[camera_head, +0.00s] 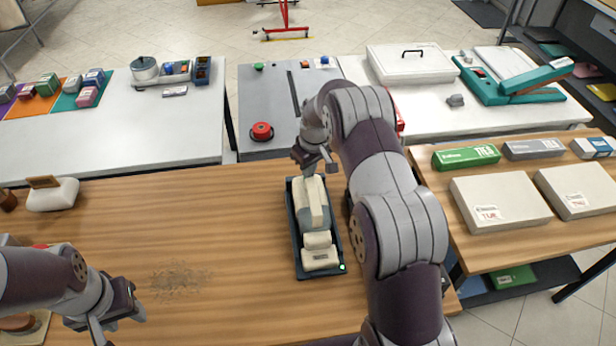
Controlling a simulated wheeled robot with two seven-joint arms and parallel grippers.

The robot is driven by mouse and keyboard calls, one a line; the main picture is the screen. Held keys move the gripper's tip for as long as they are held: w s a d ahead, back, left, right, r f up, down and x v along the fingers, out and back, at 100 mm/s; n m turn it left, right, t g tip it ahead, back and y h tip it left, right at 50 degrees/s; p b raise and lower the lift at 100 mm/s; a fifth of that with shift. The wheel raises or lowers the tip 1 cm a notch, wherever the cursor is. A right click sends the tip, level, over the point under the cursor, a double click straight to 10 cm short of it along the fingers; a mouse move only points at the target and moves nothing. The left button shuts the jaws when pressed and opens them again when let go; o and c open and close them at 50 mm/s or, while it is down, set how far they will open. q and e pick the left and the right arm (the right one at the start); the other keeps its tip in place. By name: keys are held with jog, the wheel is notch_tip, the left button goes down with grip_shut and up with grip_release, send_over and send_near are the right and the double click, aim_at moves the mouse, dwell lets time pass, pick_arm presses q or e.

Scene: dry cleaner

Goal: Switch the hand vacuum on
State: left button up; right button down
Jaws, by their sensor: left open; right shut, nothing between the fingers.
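The hand vacuum (314,208), cream coloured, lies lengthwise in a dark tray-like dock (297,254) on the wooden table. A small green light glows at the dock's near right corner. My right gripper (316,168) is shut and empty, fingers pointing down at the far end of the vacuum. I cannot tell whether its fingertips touch the vacuum. My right arm passes just right of the dock. No switch on the vacuum can be made out. My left gripper (122,326) is open and empty over the table's near left part, away from the vacuum.
A grey dirt patch (178,281) lies on the wooden table (220,215). A cream brush-like object (52,194) is at its far left. A red button (262,131) sits on the grey counter behind. Boxes stand on the right table.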

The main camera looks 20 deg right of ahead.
jog(key=shift+s+f+b, duration=0.1)
jog(key=shift+f+b, duration=0.25)
jog(key=shift+f, duration=0.2)
dwell(0.8)
jog(key=shift+r, duration=0.15)
notch_tip(320, 180, up, 7)
jog(key=p, duration=0.4)
jog(key=shift+p, duration=0.4)
jog(key=s, duration=0.1)
jog(key=s+f+m, duration=0.2)
jog(key=shift+s+a+f+g, duration=0.15)
jog(key=shift+s+a+g, duration=0.1)
jog(key=shift+s+g, duration=0.15)
jog(key=s, duration=0.1)
jog(key=s+a, duration=0.1)
jog(key=s+r, duration=0.1)
jog(key=shift+s+a+m, duration=0.15)
jog(key=shift+s+m, duration=0.15)
jog(key=shift+m, duration=0.1)
jog(key=s+a+r, duration=0.3)
jog(key=s+r, duration=0.1)
jog(key=s, duration=0.5)
jog(key=s+a+r, duration=0.4)
jog(key=s+r, duration=0.1)
jog(key=s, duration=0.5)
jog(key=shift+s+a+r, duration=0.2)
